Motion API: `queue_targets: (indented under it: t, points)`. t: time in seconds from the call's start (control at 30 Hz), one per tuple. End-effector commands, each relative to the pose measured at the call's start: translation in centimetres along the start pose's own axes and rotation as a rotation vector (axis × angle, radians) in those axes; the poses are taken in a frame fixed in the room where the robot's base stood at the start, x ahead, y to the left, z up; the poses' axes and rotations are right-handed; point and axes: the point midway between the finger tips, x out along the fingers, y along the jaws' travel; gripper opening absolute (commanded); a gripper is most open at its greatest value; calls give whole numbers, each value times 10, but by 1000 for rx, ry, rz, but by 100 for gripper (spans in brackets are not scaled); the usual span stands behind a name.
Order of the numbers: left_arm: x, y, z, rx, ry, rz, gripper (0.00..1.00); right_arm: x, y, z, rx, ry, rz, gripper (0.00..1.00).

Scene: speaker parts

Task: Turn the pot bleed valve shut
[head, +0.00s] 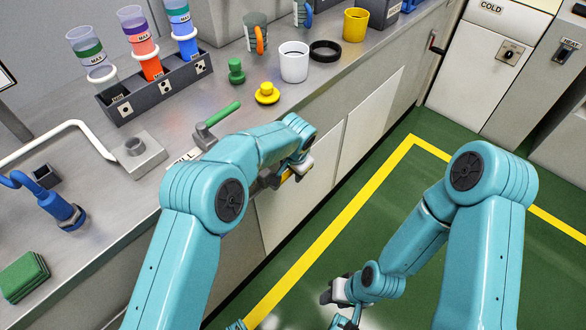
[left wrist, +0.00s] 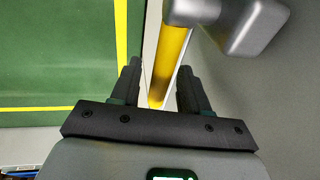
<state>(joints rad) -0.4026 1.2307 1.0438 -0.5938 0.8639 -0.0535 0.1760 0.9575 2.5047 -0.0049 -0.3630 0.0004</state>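A yellow bar-like handle (left wrist: 168,65) on a grey metal fitting (left wrist: 245,28) shows in the left wrist view; it looks like the pot bleed valve, though no label is readable. My left gripper (left wrist: 159,70) is open, with the far end of the yellow handle between its two dark fingers. I cannot tell whether they touch it. In the head view my left gripper (head: 290,172) is at the counter's front edge, where my arm hides most of the valve and only a little yellow shows. My right gripper (head: 342,294) hangs low over the green floor, its fingers unclear.
A tap with a green handle (head: 222,113) stands on the grey counter (head: 110,200). A rack (head: 155,90) of tubes, a white mug (head: 294,65), a yellow knob-like piece (head: 266,94) and a green piece (head: 236,72) stand behind. The floor in front is clear.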

Motion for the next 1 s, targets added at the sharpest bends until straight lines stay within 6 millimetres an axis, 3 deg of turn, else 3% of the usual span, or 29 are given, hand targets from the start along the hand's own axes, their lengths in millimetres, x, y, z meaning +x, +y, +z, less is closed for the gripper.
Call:
queue_targets:
  t: [0.23,0.37,0.8,1.0]
  points:
    - [0,0,0,0,0,1,44,0,0,0,0,0,0,43]
    - [-13,0,-1,1,3,0,44,-1,0,0,0,0,0,43]
    - [-123,0,0,0,3,0,44,-11,-4,0,0,0,0,43]
    - [-154,0,0,1,2,0,44,-13,-5,0,0,0,0,43]
